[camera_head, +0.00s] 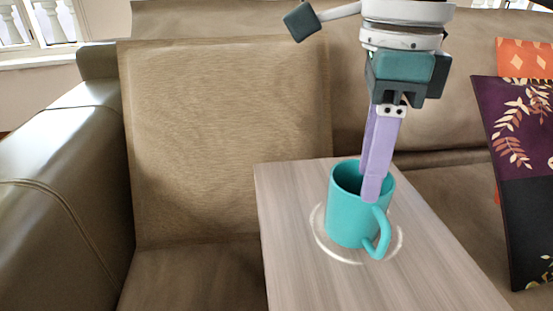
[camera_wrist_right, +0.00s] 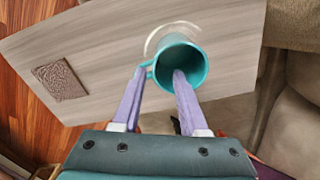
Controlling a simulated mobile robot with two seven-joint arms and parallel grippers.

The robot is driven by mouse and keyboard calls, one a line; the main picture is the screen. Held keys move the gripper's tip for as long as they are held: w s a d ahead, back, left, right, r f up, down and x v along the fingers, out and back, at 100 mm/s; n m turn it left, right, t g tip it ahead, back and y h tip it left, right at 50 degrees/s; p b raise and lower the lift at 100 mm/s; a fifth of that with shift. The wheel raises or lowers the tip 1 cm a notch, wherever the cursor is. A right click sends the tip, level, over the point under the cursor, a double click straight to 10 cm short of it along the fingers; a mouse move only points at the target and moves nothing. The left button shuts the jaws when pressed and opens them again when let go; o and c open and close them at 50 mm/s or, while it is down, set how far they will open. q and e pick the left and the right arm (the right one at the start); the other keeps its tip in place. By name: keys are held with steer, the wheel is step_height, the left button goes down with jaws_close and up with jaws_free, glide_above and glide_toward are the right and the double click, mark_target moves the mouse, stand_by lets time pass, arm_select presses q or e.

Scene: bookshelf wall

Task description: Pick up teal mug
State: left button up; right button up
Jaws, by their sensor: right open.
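The teal mug (camera_head: 350,219) stands upright on a narrow wooden table, its handle toward the lower right in the head view. In the right wrist view the mug (camera_wrist_right: 199,55) shows its open top, with the handle at its left. My right gripper (camera_head: 371,188) points down at the mug with its lilac fingers apart. In the wrist view the gripper (camera_wrist_right: 160,73) has one fingertip over or inside the mug's opening and the other outside, beside the handle. I cannot tell whether either finger touches the mug. My left gripper is not in view.
The wooden table (camera_head: 290,215) has a pale ring around the mug's base. A brown patterned square (camera_wrist_right: 60,81) lies on the table's far end in the wrist view. A brown sofa (camera_head: 225,140) surrounds the table, with a dark patterned cushion (camera_head: 515,150) at right.

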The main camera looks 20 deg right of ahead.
mark_target(359, 225)
steer(key=f, duration=0.2)
steer(key=shift+s+a+f, duration=0.1)
steer(key=shift+s+f, duration=0.1)
steer(key=shift+f, duration=0.1)
steer(key=f+b, duration=0.1)
steer(key=f, duration=0.1)
steer(key=f+b, duration=0.1)
steer(key=f, duration=0.2)
steer(key=shift+s+a, duration=0.1)
steer(key=shift+s, duration=0.1)
steer(key=shift+c, duration=0.4)
jaws_close()
steer(key=shift+f, duration=0.1)
stand_by(0.3)
